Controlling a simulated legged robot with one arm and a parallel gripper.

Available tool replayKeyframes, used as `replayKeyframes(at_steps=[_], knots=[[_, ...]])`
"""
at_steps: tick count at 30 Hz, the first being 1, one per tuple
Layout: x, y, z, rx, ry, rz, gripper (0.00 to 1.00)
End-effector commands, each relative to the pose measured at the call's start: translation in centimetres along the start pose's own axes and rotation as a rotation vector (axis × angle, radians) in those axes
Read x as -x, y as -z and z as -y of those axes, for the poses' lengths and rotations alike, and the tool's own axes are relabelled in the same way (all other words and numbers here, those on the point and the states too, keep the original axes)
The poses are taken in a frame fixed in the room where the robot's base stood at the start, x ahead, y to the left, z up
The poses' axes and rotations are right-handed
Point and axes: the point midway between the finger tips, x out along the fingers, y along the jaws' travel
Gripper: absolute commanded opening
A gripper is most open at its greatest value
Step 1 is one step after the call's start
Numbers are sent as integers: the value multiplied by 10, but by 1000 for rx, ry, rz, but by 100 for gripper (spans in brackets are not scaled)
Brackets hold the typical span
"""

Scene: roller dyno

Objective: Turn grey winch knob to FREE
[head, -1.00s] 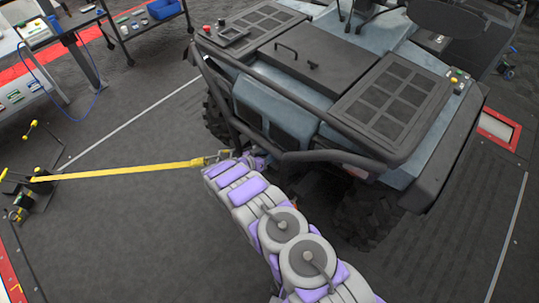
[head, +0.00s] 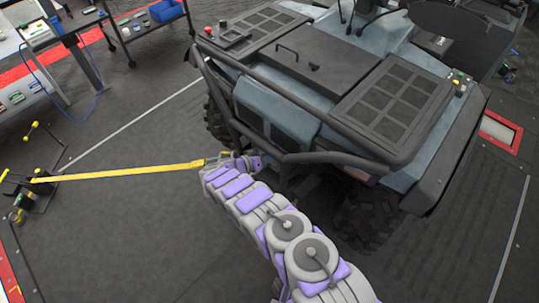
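My arm reaches up from the bottom of the head view to the front bumper of a grey-blue vehicle (head: 290,115). My gripper (head: 236,163) is at the arm's far end, by the lower left of the bumper, where a yellow strap (head: 130,172) ends. The gripper is small and partly hidden by my arm, so I cannot tell whether its fingers are open or shut. I cannot make out the grey winch knob; the area around my gripper is too small and covered.
The yellow strap runs taut to a black floor anchor with yellow handles (head: 38,178) at the left. A workbench (head: 55,45) and a cart with a blue bin (head: 165,10) stand at upper left. The dark floor between anchor and vehicle is otherwise clear.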

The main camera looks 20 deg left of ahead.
Motion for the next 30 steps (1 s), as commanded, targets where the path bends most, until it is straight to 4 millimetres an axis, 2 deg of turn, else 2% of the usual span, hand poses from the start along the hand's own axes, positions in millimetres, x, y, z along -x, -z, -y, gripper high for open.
replayKeyframes(at_steps=[3,4,12,19,23,26,30], knots=[[2,1,2,0,5,-3,12],[2,1,2,0,5,-3,43],[1,1,0,-2,3,-1,68],[1,1,-1,-4,3,0,68],[9,2,-1,-4,4,-1,68],[23,2,-2,-3,2,-1,68],[53,2,-1,-2,4,-1,68]])
